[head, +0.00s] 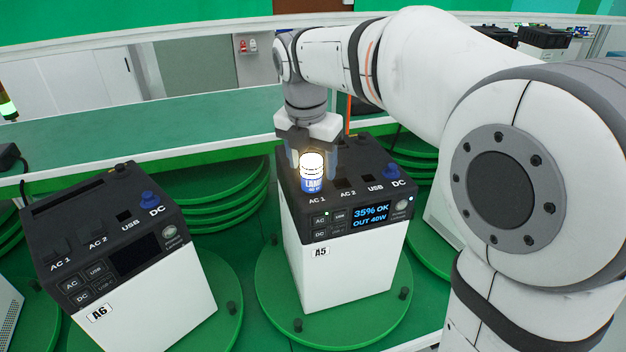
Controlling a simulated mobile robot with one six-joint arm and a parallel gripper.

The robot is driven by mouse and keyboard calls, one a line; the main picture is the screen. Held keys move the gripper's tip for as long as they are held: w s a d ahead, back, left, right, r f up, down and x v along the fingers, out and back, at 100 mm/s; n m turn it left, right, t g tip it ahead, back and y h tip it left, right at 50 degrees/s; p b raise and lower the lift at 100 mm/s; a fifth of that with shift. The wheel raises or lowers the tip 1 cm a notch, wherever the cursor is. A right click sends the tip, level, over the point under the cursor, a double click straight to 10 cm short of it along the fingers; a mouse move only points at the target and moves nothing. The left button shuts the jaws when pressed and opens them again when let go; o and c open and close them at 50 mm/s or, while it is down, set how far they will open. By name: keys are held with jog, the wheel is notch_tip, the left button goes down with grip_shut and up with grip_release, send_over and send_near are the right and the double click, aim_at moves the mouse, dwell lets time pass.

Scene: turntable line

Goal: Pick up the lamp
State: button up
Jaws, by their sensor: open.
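The lamp (312,172) has a glowing white top and a blue base marked LAMP. It stands upright at the AC 1 socket on top of the power station A5 (340,265). The display of A5 is lit and reads 35% OK, OUT 40W. My gripper (313,160) points down at the lamp from above and behind, with its fingers on either side of the lamp. The jaws are open. The lamp hides part of the fingers, so I cannot tell whether they touch it.
A5 stands on a green turntable (275,318) with small dark pegs. Power station A6 (160,318), its display dark, stands to the left on another turntable. Blue knobs rise from both tops near DC. A green shelf (130,140) runs behind.

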grip_shut()
dwell(0.6)
notch_tip(320, 180, up, 10)
jog(key=shift+r+b, duration=0.1)
jog(key=shift+b, duration=0.25)
